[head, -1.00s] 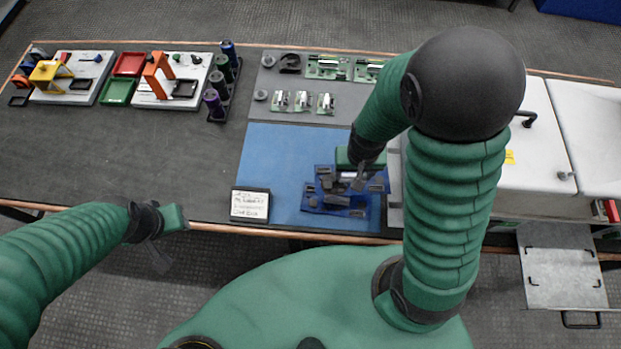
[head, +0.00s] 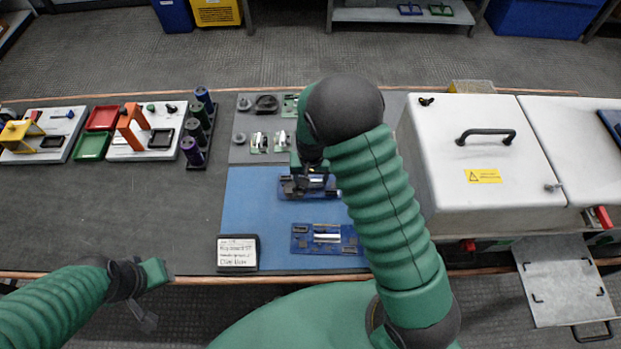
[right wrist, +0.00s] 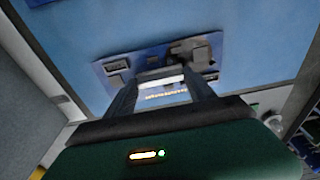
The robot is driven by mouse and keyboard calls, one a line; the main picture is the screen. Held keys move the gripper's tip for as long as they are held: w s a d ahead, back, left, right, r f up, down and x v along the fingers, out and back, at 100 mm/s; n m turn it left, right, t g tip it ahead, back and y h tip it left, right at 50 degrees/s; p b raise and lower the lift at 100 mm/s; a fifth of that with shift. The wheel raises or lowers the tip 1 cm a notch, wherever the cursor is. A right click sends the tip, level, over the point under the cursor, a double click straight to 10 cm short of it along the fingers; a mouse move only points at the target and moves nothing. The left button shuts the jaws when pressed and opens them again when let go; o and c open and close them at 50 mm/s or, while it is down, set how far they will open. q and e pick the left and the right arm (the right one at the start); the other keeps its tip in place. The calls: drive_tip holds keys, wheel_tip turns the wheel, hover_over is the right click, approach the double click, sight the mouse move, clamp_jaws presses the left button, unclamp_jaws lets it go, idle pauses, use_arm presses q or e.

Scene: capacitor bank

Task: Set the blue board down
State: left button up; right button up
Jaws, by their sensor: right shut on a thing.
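Two blue boards show over the blue mat (head: 243,200) in the head view. The nearer board (head: 299,243) lies flat on the mat with a pale bar across its middle. My right gripper (head: 309,181) is shut on the farther board (head: 288,188), which also shows in the right wrist view (right wrist: 108,82). There, the fingers (right wrist: 163,85) stand on both sides of its pale bar. The board looks level and close to the mat; I cannot tell whether it touches. My left gripper (head: 150,290) is off the table's front edge; its jaw state is unclear.
A labelled card (head: 238,253) sits at the mat's front left corner. Grey parts and small green boards (head: 259,142) lie on the grey panel behind. A white lidded cabinet (head: 483,160) stands to the right. Dark table top left of the mat is clear.

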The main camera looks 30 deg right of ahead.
drive_tip(key=shift+w+d+f, duration=0.15)
drive_tip(key=shift+d+f, duration=0.15)
drive_tip(key=o, duration=1.5)
drive_tip(key=shift+d, duration=0.1)
drive_tip(key=shift+c, duration=0.2)
drive_tip(key=shift+o, duration=0.3)
drive_tip(key=shift+a, duration=0.2)
drive_tip(key=shift+a+r, duration=0.1)
drive_tip(key=shift+r, duration=0.05)
